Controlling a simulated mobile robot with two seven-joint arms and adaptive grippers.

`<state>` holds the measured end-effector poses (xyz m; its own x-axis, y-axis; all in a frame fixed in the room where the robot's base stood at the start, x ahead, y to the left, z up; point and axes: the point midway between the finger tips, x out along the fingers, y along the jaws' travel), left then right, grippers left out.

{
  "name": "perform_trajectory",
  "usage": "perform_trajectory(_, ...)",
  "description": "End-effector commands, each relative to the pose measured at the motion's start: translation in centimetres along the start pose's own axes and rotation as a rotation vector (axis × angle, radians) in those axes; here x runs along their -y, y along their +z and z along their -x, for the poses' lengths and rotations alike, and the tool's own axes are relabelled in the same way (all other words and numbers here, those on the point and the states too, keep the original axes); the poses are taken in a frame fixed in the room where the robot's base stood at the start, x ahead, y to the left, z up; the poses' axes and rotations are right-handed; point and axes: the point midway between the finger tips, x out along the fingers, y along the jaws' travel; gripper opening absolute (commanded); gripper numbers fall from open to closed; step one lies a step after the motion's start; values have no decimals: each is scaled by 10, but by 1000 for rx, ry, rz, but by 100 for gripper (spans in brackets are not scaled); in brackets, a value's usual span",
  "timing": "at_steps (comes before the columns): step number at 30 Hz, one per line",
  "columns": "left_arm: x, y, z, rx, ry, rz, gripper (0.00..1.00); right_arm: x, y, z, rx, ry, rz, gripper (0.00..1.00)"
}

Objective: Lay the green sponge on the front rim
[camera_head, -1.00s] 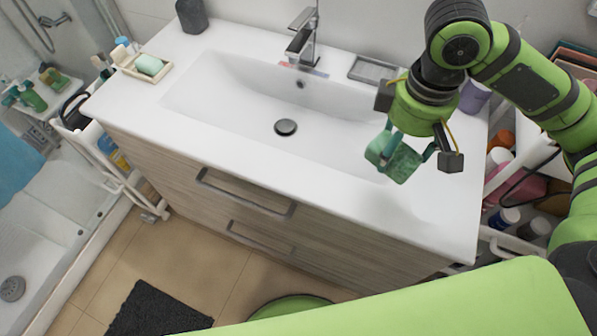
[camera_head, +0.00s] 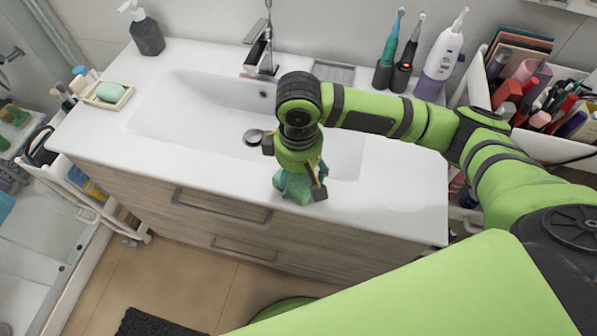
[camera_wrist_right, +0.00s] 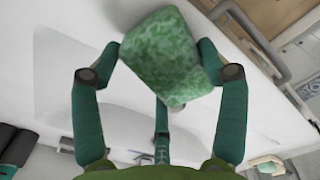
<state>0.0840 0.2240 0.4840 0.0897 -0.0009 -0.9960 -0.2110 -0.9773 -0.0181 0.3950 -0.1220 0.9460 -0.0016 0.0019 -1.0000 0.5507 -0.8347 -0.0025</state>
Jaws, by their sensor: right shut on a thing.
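The green sponge (camera_head: 293,190) is held in my right gripper (camera_head: 296,184) above the front rim (camera_head: 200,167) of the white washbasin. In the right wrist view the marbled green sponge (camera_wrist_right: 162,55) sits between the fingertips of the right gripper (camera_wrist_right: 160,62), with fingers on both sides and a third finger below. The sponge looks tilted there, over white basin surface. In the head view the gripper body hides part of it. I cannot tell whether it touches the rim. My left gripper is in neither view.
The basin bowl (camera_head: 190,110) with its drain plug (camera_head: 257,137) lies behind the gripper. A soap dish (camera_head: 108,96) stands at left; toothbrushes (camera_head: 390,45) and a water flosser (camera_head: 438,60) stand at back right. The front rim is bare on both sides. Drawer handles (camera_head: 222,205) lie below.

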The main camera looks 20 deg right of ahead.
Motion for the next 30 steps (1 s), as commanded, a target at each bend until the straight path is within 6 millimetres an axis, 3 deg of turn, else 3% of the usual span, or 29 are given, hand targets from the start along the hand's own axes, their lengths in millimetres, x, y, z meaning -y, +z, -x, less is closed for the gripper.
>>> perform_trajectory(12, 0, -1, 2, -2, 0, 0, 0, 0, 0, -7, 0, -1, 1, 48)
perform_trajectory(13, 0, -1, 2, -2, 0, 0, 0, 0, 0, -7, -1, 0, 1, 82)
perform_trajectory(14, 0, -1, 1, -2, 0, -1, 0, 0, 0, -7, -1, 0, 1, 94)
perform_trajectory(15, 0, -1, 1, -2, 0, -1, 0, 0, 0, -7, -1, 0, 1, 98)
perform_trajectory(26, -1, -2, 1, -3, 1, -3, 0, 0, 0, -6, -2, 0, 1, 98)
perform_trajectory(30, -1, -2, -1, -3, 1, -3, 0, 0, -1, 6, -5, 0, 0, 98)
